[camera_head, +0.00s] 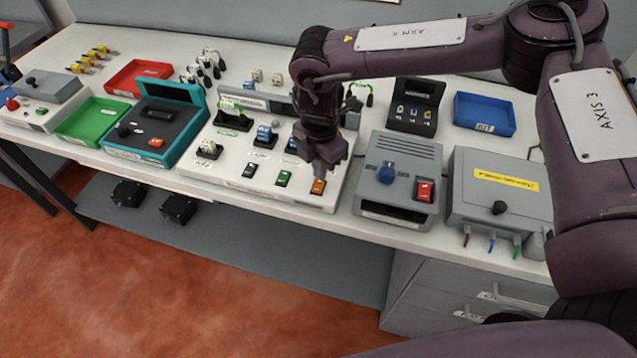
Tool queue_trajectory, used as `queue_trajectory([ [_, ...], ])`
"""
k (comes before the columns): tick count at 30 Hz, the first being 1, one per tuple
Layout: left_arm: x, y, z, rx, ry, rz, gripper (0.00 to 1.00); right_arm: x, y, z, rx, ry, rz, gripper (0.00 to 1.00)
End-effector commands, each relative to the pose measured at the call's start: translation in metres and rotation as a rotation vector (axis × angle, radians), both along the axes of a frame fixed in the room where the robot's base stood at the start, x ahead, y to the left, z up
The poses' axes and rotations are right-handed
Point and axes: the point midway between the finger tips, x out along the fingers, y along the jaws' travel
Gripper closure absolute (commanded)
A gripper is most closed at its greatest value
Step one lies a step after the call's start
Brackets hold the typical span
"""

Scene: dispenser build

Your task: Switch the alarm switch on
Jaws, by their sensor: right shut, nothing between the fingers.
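A white panel (217,174) on the bench carries a row of small rocker switches along its front: a black switch (249,170), a green switch (284,178) and an orange switch (318,187). Their labels are too small to read, so I cannot tell which is the alarm switch. My right gripper (322,168) is shut and empty. It points down just above and behind the orange switch; I cannot tell whether it touches it. Whether each switch is on or off is not clear. My left gripper is not in view.
Right of the panel stand a grey box (398,153) with a blue knob (387,174) and a red switch (424,191), then another grey box (480,204). A teal-framed unit (147,151), green tray (92,121) and red tray (137,77) are left. A blue tray (484,126) lies behind.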

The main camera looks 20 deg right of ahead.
Motion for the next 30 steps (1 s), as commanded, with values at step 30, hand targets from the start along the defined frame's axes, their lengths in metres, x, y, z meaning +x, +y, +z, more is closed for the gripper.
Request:
queue_trajectory([
  [30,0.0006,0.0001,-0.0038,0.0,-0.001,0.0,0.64,-0.0001,0.0,-0.0068,0.0,0.0,0.0,1.0],
])
